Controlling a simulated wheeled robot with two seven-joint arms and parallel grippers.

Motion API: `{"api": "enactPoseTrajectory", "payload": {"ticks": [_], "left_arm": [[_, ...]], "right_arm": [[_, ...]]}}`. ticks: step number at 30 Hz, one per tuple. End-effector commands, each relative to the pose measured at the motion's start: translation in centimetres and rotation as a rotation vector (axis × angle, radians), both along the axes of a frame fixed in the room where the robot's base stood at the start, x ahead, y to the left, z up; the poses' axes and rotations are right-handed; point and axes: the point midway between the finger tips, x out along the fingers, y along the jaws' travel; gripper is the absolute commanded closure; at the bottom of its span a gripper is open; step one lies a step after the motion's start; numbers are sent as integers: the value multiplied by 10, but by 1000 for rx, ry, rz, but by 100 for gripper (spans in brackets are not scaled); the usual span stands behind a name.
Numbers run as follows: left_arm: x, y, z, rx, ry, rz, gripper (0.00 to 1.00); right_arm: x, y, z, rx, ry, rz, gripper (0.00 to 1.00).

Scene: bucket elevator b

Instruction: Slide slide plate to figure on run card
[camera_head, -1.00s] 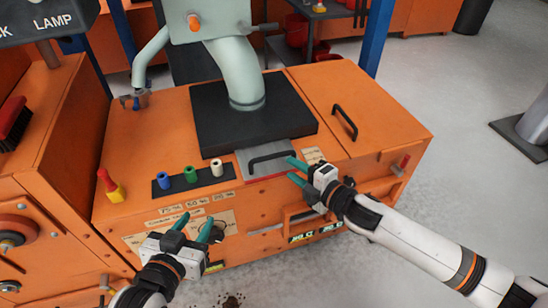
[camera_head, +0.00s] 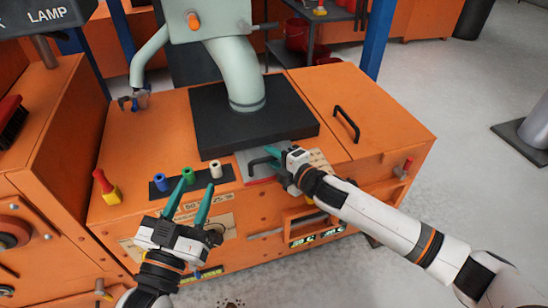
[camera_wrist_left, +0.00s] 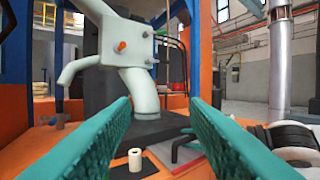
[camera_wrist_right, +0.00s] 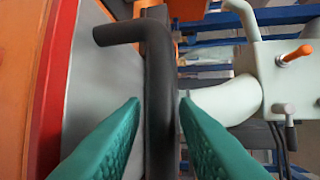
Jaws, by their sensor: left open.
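The slide plate (camera_head: 247,159) is a grey metal plate with a red front edge, coming out from under the black block on the orange cabinet. Its black handle (camera_head: 261,163) also shows in the right wrist view (camera_wrist_right: 158,75). My right gripper (camera_head: 274,155) is at the handle, with one finger on each side of the bar; whether they press on it I cannot tell. My left gripper (camera_head: 189,200) is open and empty, in front of the cabinet's front face. Paper labels with figures (camera_head: 208,206) are on the front edge. I cannot tell which paper is the run card.
A red and yellow handle (camera_head: 107,187) is at the left corner. A pale pipe (camera_head: 238,75) enters the black block (camera_head: 255,130). A lid with a black handle (camera_head: 346,124) is at right.

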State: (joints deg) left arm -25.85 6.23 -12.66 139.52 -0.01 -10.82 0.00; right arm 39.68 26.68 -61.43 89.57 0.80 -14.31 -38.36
Motion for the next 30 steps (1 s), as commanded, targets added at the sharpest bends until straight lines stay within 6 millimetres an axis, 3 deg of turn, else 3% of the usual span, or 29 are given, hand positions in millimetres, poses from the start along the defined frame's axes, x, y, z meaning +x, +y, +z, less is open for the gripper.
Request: {"api": "enactPoseTrajectory", "payload": {"ticks": [1,5,14,24,30], "left_arm": [[0,0,0,0,0,0,59],[0,0,0,0,1,0,59],[1,0,-1,4,18,1,59],[-5,11,-57,97,378,23,59],[-11,15,-75,124,486,30,59]], "right_arm": [[0,0,0,0,0,0,81],[0,0,0,0,0,0,100],[-2,-1,0,0,1,0,100],[-20,-6,0,0,4,1,100],[-25,-8,-1,-1,3,0,100]]}}
